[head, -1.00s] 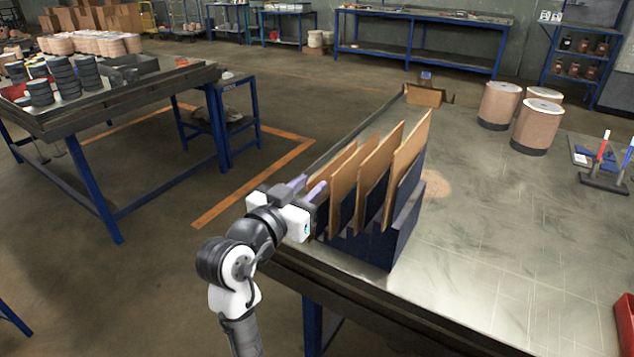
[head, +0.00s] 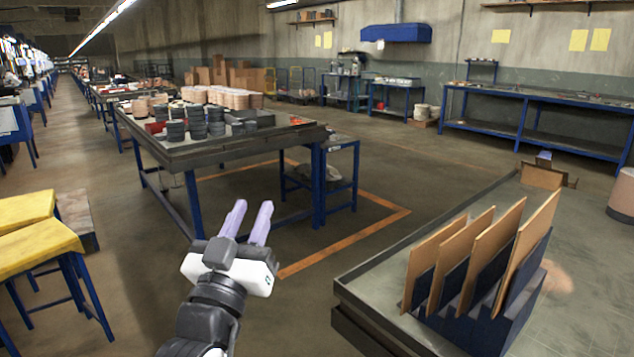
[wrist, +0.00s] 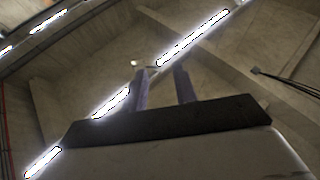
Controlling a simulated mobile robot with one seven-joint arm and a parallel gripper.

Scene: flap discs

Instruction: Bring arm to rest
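My gripper (head: 246,222) is at lower centre-left in the head view, raised over the aisle with its two pale purple fingers pointing up and away. The fingers are apart with nothing between them. In the wrist view the gripper (wrist: 160,88) also shows two separate, empty fingers against the ceiling and its strip lights. My gripper is clear of the tables, left of the rack (head: 484,326) with upright brown boards (head: 490,262).
The rack stands on a grey-topped table (head: 585,300) at right. A dark-topped table (head: 235,148) with stacks of discs (head: 196,120) stands behind my gripper. Yellow-topped stands (head: 38,245) are at left. Open floor (head: 130,290) lies between, with an orange line (head: 345,246).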

